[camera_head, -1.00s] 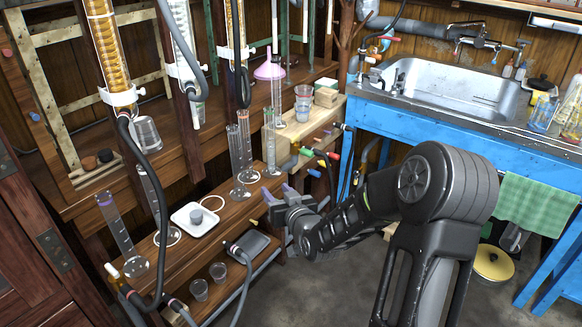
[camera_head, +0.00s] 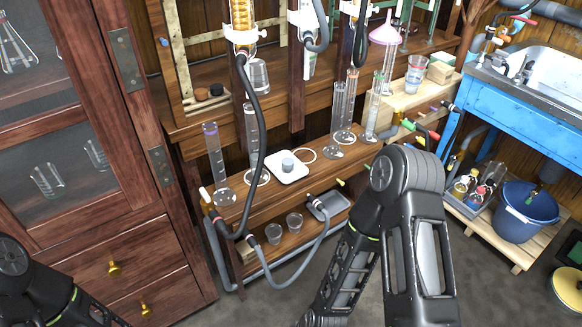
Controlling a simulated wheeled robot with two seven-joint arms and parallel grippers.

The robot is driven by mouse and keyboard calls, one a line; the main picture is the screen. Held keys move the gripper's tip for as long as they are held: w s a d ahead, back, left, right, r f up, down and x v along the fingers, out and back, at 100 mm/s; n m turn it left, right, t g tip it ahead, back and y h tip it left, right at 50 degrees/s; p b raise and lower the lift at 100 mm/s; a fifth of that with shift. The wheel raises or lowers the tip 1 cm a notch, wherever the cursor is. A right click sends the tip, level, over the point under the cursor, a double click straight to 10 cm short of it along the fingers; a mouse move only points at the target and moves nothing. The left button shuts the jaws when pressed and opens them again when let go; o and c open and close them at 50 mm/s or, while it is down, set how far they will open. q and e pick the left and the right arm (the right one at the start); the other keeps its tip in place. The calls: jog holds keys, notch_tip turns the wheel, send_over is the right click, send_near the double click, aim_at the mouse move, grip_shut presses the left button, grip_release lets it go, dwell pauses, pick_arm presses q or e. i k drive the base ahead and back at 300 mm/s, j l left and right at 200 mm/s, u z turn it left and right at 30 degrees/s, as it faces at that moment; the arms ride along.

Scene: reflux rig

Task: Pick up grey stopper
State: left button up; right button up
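A small grey stopper-like piece (camera_head: 287,164) sits on a white square plate (camera_head: 300,174) on the wooden bench shelf, near the centre. Nothing touches it. My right arm comes in at the lower right and its forearm runs down past the bottom edge, so the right gripper is out of the picture. My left arm shows only in the lower left corner, and its gripper is also out of the picture.
Glass cylinders (camera_head: 215,160) stand left of the plate, and others (camera_head: 338,115) stand behind it to the right. A dark hose (camera_head: 256,130) hangs left of it. Two small beakers (camera_head: 273,234) and a grey tray (camera_head: 330,204) sit on the lower shelf. A wooden cabinet (camera_head: 110,235) stands at left.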

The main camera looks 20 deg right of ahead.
aim_at(287, 162)
jog(key=u, duration=1.05)
jog(key=l+u, duration=0.45)
jog(key=k+l+u, duration=0.2)
jog(key=l+u, duration=0.2)
jog(key=k+l+u, duration=0.15)
jog(key=l+u, duration=0.15)
jog(key=u, duration=0.15)
jog(key=k+l+u, duration=0.25)
jog(key=u, duration=0.2)
jog(key=k+l+u, duration=0.1)
jog(key=k+l, duration=0.35)
jog(key=k, duration=0.15)
jog(key=k+l+u, duration=0.1)
jog(key=k+l, duration=0.3)
jog(key=k, duration=0.2)
